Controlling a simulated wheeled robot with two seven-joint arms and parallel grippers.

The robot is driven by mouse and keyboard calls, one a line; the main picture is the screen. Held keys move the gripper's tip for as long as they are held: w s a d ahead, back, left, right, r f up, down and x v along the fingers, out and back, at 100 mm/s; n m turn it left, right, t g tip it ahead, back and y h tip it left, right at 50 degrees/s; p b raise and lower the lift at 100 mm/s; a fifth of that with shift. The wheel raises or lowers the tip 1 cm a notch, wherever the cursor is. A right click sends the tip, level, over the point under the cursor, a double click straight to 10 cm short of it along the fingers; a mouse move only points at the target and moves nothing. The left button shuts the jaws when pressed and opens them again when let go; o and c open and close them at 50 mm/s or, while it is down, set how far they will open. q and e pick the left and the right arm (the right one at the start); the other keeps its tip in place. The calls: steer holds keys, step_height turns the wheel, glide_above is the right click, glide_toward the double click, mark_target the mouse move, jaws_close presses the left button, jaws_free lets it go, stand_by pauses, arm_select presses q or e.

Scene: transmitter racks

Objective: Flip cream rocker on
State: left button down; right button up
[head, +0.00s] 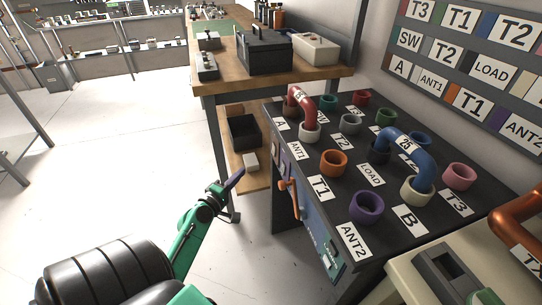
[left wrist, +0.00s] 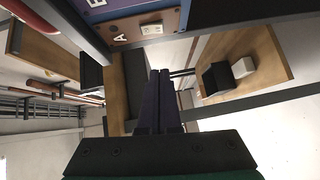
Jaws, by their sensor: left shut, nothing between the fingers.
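My left gripper (head: 232,181) is shut and empty. It is held in the open air to the left of the black patch bench (head: 282,215). In the left wrist view its dark purple fingers (left wrist: 162,98) lie together, pointing up the picture. A small cream rocker (left wrist: 151,29) sits on a brown panel beside a letter A, above the fingertips and apart from them. Which way it is tipped is too small to tell. In the head view the bench's front panels (head: 277,158) are seen at a steep angle. My right gripper is not in view.
An orange handle (head: 289,186) sticks out from the bench front. A red link (head: 301,98) and a blue link (head: 410,146) arch over coloured sockets on top. A wooden table (head: 222,87) with a lower shelf stands behind. The floor on the left is clear.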

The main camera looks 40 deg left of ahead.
arm_select(q)
glide_toward(273, 150)
steer(key=w+a+f, duration=0.2)
steer(key=w+a, duration=0.1)
steer(key=a, duration=0.2)
steer(key=w+d, duration=0.1)
steer(key=w+d+p, duration=0.1)
steer(key=w, duration=0.1)
steer(key=shift+w+d+f, duration=0.1)
steer(key=shift+w+d, duration=0.05)
steer(key=shift+d, duration=0.15)
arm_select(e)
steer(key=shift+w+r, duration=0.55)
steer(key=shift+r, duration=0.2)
